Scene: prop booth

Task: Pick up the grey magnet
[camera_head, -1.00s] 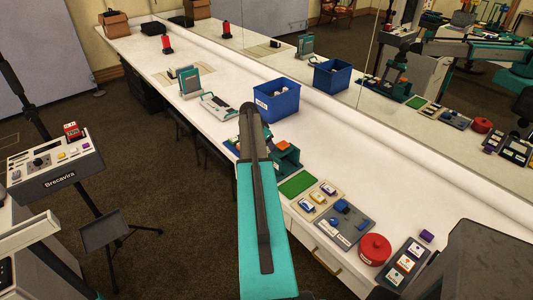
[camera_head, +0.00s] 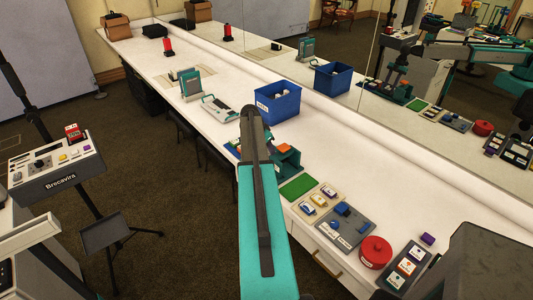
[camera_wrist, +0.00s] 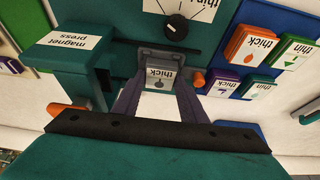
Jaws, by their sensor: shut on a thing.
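The grey magnet (camera_wrist: 159,84) is a small grey block with a white label reading "thick" and a dark drop mark. It shows in the wrist view, between the two dark purple fingers of my gripper (camera_wrist: 160,73). My gripper is shut on it. The magnet is in front of the teal magnet press (camera_wrist: 68,60), close to its dial; I cannot tell whether it touches anything beneath. In the head view the press (camera_head: 287,160) shows partly behind my arm, which hides the magnet and my gripper.
In the head view a blue bin (camera_head: 277,104) stands behind the press. A green mat (camera_head: 297,187) and a red tin (camera_head: 375,252) lie to the right.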

